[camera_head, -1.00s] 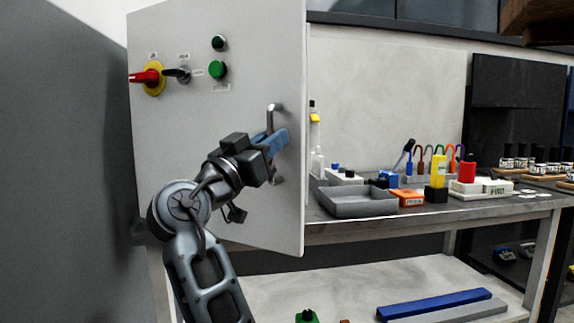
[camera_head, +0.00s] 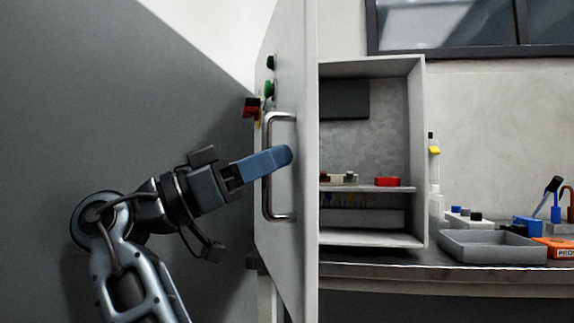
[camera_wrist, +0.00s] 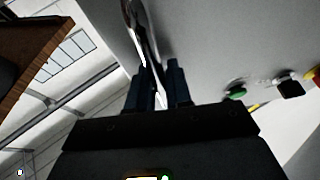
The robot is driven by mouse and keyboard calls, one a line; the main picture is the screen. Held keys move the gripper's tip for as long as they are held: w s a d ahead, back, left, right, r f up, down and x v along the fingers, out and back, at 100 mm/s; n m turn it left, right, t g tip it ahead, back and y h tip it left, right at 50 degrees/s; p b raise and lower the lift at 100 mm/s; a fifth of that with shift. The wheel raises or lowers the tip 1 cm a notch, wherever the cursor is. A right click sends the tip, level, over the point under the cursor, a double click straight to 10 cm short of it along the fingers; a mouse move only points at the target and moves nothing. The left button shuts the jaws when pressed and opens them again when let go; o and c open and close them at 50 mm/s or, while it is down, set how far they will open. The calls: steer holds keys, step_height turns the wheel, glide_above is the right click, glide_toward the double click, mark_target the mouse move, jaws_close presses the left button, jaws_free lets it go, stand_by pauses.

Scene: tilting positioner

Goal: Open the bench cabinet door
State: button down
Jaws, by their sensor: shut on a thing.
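The bench cabinet door (camera_head: 305,150) stands swung open and is seen nearly edge-on in the head view. The cabinet's inside (camera_head: 395,120) shows to the right of it, with a shelf holding small items. A metal bar handle (camera_head: 268,195) runs upright on the door's outer face. My gripper (camera_head: 278,158), with blue fingers, reaches from the left and is shut on the handle at about its middle height. In the wrist view the handle (camera_wrist: 143,45) passes between the two dark blue fingers (camera_wrist: 160,85).
A grey tray (camera_head: 492,247) and small tools stand on the bench to the right. A large grey panel (camera_head: 130,90) fills the left side.

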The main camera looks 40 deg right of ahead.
mark_target(274, 121)
steer(key=shift+a, duration=0.1)
steer(key=c, duration=1.4)
jaws_free()
steer(key=shift+r, duration=0.35)
steer(key=r, duration=0.2)
steer(key=r+p, duration=0.1)
steer(key=r, duration=0.1)
steer(key=shift+s+d, duration=0.25)
steer(key=shift+d, duration=0.15)
steer(key=s+d+r+p, duration=0.1)
steer(key=s+d+r, duration=0.5)
steer(key=d, duration=0.2)
steer(key=shift+d, duration=0.4)
steer(key=shift+s+r, duration=0.1)
